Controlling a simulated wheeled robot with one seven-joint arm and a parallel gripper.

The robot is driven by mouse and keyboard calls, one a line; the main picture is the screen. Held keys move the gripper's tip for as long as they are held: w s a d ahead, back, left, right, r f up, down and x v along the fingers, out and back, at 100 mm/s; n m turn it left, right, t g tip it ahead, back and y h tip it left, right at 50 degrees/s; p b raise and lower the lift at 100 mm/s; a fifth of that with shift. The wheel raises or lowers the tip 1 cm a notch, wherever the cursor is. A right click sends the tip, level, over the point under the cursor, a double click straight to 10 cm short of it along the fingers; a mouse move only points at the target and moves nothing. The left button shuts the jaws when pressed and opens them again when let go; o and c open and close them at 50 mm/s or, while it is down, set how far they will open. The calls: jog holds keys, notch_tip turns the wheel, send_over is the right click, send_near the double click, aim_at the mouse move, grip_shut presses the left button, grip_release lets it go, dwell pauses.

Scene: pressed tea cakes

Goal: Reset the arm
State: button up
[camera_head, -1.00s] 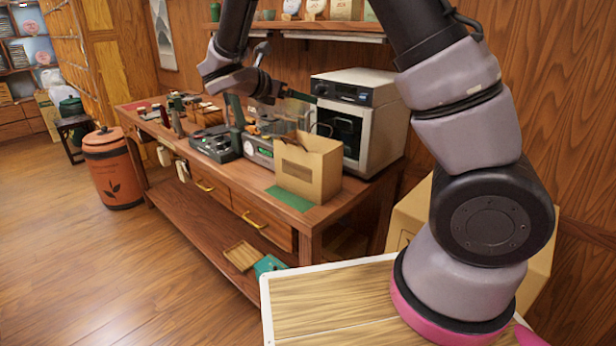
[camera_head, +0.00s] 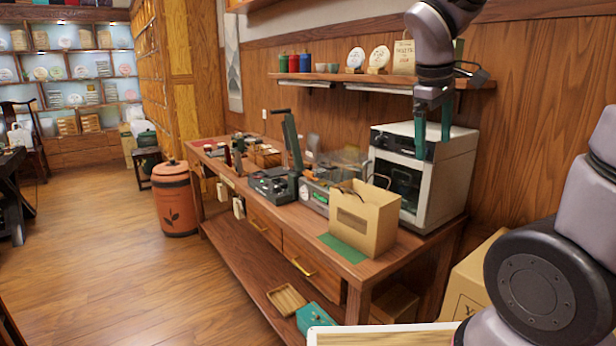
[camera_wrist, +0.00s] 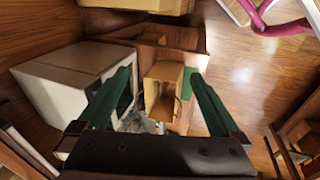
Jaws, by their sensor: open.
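My gripper (camera_head: 433,128) is raised in front of the white oven-like machine (camera_head: 425,170) at the right end of the wooden workbench, with its fingers pointing down. Its two green fingers are spread apart, and nothing shows between them in the head view. In the wrist view my gripper (camera_wrist: 160,95) looks down from above, fingers apart, with the open paper bag (camera_wrist: 165,90) below between them. The white machine (camera_wrist: 65,90) is on the left there. My arm comes in from the upper right of the head view.
A kraft paper bag (camera_head: 362,222) stands on a green mat (camera_head: 342,248) at the bench's front. A black press (camera_head: 272,185) with a green lever stands left of it. A wall shelf (camera_head: 340,77) holds cups and discs. An orange bin (camera_head: 174,200) stands on the open floor.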

jog(key=s+a+r+m+t+y, duration=0.1)
jog(key=s+r+m+t+y, duration=0.3)
jog(key=m, duration=0.7)
jog(key=s+r, duration=0.2)
jog(key=s, duration=0.2)
jog(key=shift+s+a+r+t, duration=0.2)
jog(key=shift+s+a+t, duration=0.05)
jog(key=shift+s+t, duration=0.15)
dwell(0.5)
